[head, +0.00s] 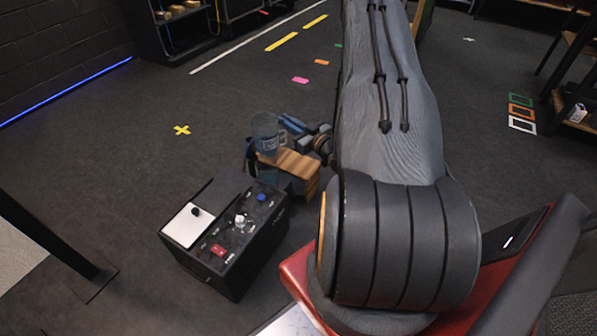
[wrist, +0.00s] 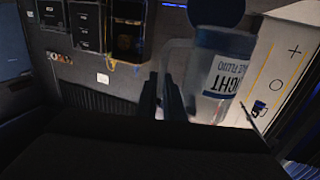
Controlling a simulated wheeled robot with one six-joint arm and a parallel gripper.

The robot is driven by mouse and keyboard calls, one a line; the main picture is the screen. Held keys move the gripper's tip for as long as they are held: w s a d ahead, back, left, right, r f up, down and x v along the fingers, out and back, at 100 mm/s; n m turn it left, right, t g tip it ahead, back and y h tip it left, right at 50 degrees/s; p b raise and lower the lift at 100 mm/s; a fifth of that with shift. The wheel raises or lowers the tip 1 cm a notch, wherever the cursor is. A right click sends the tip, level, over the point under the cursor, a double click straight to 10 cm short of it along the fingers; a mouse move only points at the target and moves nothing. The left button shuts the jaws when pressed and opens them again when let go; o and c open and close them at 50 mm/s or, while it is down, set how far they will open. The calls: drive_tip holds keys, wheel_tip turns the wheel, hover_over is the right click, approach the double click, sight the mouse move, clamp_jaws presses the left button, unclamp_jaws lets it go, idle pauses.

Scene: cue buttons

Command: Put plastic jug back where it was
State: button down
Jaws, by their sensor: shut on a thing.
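The plastic jug (head: 267,137) is translucent and bluish in the head view, in my gripper (head: 288,132) left of my arm. In the wrist view the jug (wrist: 218,75) shows a blue cap and a white label with dark lettering, upside down in the picture. My gripper's dark fingers (wrist: 168,97) are beside it, shut on the jug, apparently at its handle. In the head view the jug overlaps a small wooden-topped piece (head: 288,163); I cannot tell whether it touches it.
A black console (head: 232,255) with blue, white and red controls and a pale panel (head: 188,226) stands just in front. A yellow cross (head: 182,130) marks the open floor to the left. Shelves stand at the back left and right edge.

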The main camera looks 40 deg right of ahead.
drive_tip(key=d+f+m+h+b, duration=0.1)
drive_tip(key=d+f+b, duration=0.4)
drive_tip(key=d, duration=0.3)
drive_tip(key=w+d+f+m+h+b, duration=0.1)
drive_tip(key=d+f+h+b, duration=0.1)
drive_tip(key=d+f+b, duration=0.3)
drive_tip(key=d+b, duration=0.1)
drive_tip(key=d, duration=0.2)
drive_tip(key=shift+w+d+f+m+h, duration=0.25)
drive_tip(key=shift+f+m+h, duration=0.05)
drive_tip(key=shift+f, duration=0.1)
drive_tip(key=shift+f, duration=0.1)
drive_tip(key=shift+f+b, duration=1.95)
drive_tip(key=shift+f, duration=2.75)
drive_tip(key=shift+f, duration=0.15)
drive_tip(key=c, duration=1.9)
unclamp_jaws()
drive_tip(key=shift+o, duration=0.2)
drive_tip(key=shift+f+b, duration=0.1)
drive_tip(key=shift+b, duration=0.2)
